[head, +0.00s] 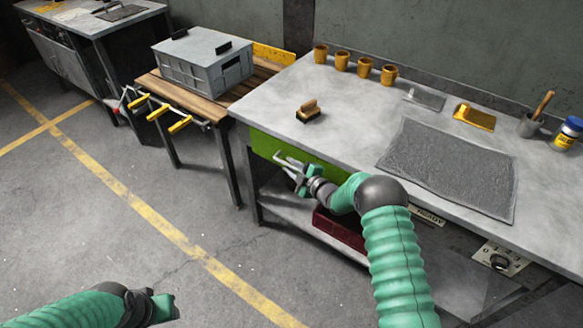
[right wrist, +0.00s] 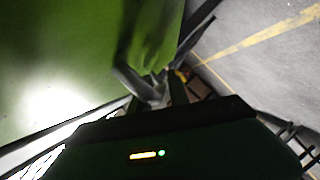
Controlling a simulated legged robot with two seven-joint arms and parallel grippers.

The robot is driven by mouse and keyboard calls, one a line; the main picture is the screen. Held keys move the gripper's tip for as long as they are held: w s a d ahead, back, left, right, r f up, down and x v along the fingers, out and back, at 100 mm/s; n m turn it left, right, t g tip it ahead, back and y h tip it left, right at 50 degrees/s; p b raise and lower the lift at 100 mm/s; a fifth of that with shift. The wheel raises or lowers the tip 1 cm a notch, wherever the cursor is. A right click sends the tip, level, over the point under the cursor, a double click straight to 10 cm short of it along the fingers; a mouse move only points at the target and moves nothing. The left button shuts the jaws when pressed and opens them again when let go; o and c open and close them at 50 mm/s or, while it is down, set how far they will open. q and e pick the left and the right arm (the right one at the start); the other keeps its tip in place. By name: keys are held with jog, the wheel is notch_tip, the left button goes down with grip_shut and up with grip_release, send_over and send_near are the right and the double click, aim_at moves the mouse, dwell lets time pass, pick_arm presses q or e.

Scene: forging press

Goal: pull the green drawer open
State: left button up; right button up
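The green drawer (head: 264,146) sits under the left end of the grey workbench top, and its front looks about flush with the bench. My right gripper (head: 287,165) is at the drawer front, with its pale fingers close to the green panel. In the right wrist view the green drawer front (right wrist: 70,60) fills the upper left, and the right gripper's fingers (right wrist: 158,88) are against or just before it. Any handle there is hidden or too blurred to tell, as is the gap between the fingers. My left gripper (head: 160,306) is low at the left, away from the bench.
A dark red crate (head: 338,228) stands on the shelf below. A brush (head: 308,110), several orange cups (head: 365,68) and a grey mat (head: 450,165) lie on the bench. A side table (head: 205,108) with a grey box (head: 203,62) stands left. The floor in front is clear.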

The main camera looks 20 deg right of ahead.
jog(key=shift+a, duration=0.1)
jog(key=shift+a+r, duration=0.1)
grip_shut()
jog(key=shift+s, duration=0.1)
jog(key=shift+f, duration=0.2)
dwell(0.8)
